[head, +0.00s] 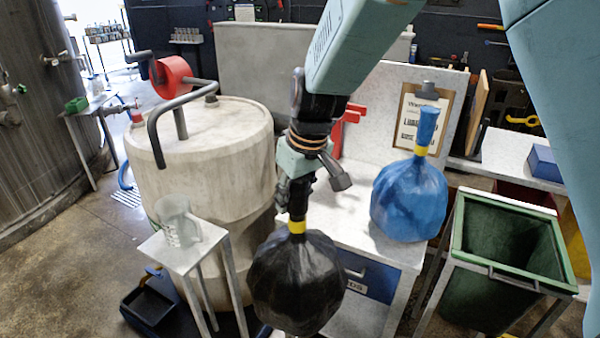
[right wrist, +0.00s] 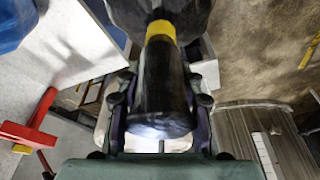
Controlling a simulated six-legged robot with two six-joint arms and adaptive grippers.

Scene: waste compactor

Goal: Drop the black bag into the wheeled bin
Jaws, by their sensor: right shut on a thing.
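The black bag (head: 298,283) hangs below my right gripper (head: 297,196), which is shut on its neck just above the yellow band. In the right wrist view the black neck (right wrist: 165,95) lies between the two fingers of the gripper (right wrist: 160,125). The bag hangs in front of the white table, left of the blue bag. The green wheeled bin (head: 500,287) stands at the lower right with its top open and its inside visible. The bag is apart from the bin, well to its left. My left gripper is not in view.
A blue bag (head: 409,199) with a yellow band stands on the white table (head: 350,215), between the black bag and the bin. A large beige tank (head: 205,150) stands at left. A small stand (head: 182,250) holds a clear jug (head: 178,220).

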